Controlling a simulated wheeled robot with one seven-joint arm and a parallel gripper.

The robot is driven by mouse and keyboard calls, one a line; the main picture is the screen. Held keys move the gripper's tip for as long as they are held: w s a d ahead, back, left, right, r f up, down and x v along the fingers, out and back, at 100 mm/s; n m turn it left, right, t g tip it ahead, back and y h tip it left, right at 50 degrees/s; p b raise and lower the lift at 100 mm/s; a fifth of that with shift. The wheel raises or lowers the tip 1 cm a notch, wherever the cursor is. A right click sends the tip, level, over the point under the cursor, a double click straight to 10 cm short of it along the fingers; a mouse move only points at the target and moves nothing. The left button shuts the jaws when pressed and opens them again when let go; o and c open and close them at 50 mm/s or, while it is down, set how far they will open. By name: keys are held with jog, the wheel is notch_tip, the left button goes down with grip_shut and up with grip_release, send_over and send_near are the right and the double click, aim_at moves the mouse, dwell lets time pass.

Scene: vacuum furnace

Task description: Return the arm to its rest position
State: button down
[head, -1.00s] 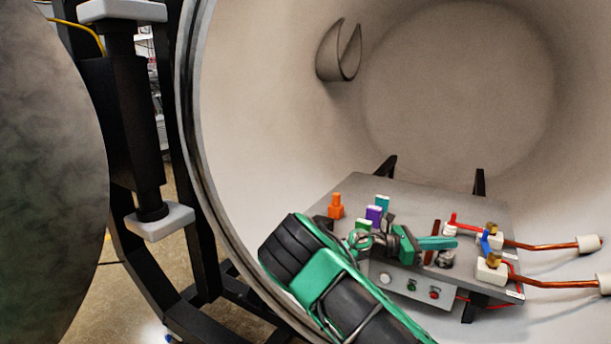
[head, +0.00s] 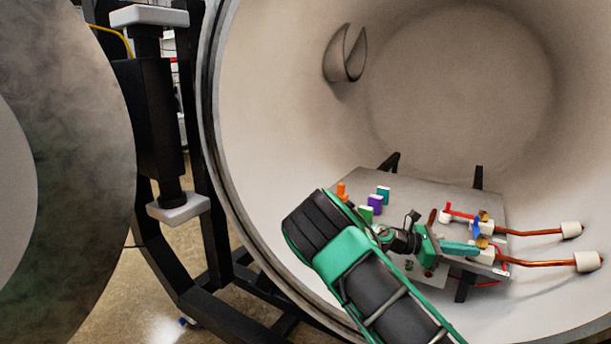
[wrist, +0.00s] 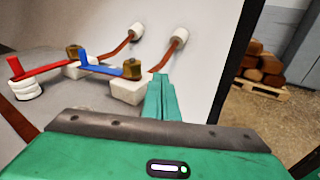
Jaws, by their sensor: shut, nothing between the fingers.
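My gripper (head: 459,248) is green and reaches into the round furnace chamber from the lower middle of the head view. Its fingers are shut with nothing between them, low over the right part of the grey platform (head: 420,190). In the wrist view the closed fingertips (wrist: 161,98) point toward the white block with the brass fitting and the end of the blue bar (wrist: 100,67). I cannot tell whether they touch anything. A red bar (wrist: 45,68) lies to the left on a white insulator (wrist: 26,89). My arm hides part of the platform's front.
Orange (head: 341,191), green (head: 366,213), purple (head: 375,204) and teal (head: 383,193) blocks stand on the platform's left. Two copper rods (head: 545,263) with white ends run right. The chamber rim (head: 214,130) and open door (head: 80,130) stand left.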

jog(key=s+d+m+g+y, duration=0.1)
jog(key=s+d+m+y, duration=0.4)
jog(key=s, duration=0.4)
jog(key=s+d+m+g+y, duration=0.25)
jog(key=s+m+y, duration=0.3)
jog(key=s, duration=0.45)
jog(key=s+a+r+m+t+y, duration=0.2)
jog(key=s+a+m, duration=0.3)
jog(key=s, duration=0.5)
jog(key=s+a+r+m+t+y, duration=0.3)
jog(key=s+a+m, duration=0.3)
jog(key=s, duration=0.5)
jog(key=shift+s+a+m+y, duration=0.3)
jog(key=shift+m+y, duration=0.15)
jog(key=shift+y, duration=0.3)
jog(key=shift+w, duration=0.1)
jog(key=shift+w+f, duration=0.2)
jog(key=shift+w, duration=0.4)
